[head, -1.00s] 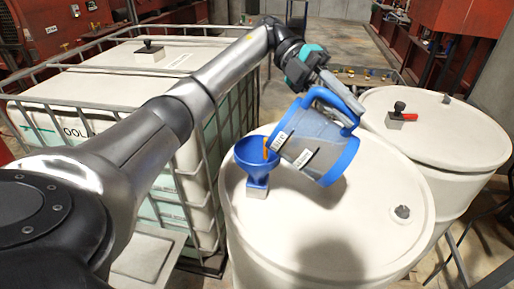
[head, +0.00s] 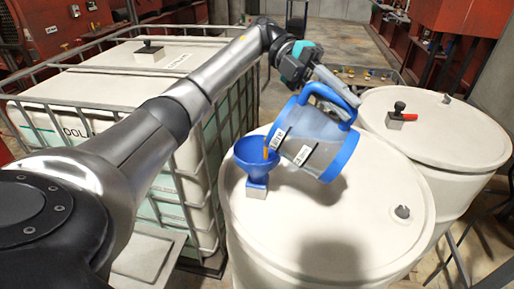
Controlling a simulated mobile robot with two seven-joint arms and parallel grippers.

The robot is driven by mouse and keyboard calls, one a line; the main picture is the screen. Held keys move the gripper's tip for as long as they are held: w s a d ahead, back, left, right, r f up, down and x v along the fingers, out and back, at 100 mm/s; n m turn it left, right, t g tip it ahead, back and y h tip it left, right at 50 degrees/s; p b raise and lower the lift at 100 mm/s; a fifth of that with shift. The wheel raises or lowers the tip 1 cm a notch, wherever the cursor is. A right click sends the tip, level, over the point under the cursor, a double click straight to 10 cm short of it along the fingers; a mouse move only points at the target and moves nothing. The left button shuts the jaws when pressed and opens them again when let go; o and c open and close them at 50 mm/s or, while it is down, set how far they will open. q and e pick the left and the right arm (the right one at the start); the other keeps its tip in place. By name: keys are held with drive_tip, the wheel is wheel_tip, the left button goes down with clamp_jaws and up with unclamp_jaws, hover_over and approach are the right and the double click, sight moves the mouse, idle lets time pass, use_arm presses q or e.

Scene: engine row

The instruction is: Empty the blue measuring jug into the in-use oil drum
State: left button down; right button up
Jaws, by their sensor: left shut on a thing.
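A short orange-brown stream (head: 266,151) shows at the jug's lip, at the mouth of the blue funnel (head: 255,160). The funnel stands upright in a fitting on top of the near white drum (head: 365,235). How much liquid is left in the jug cannot be told. My right gripper is not in view.
A second white drum (head: 450,145) with a red-handled valve (head: 404,116) stands behind to the right. A caged white tank (head: 110,90) stands at the left, under my left arm. The near drum's top also carries a small grey cap (head: 402,212).

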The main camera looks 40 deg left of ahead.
use_arm(q)
drive_tip(key=shift+d+r, duration=0.15)
drive_tip(key=shift+s+a+r, duration=0.1)
drive_tip(key=shift+a, duration=0.25)
drive_tip(key=shift+s+a+h+b, duration=0.1)
drive_tip(key=shift+a+h+b, duration=0.25)
drive_tip(key=shift+a, duration=0.15)
drive_tip(key=shift+d, duration=0.1)
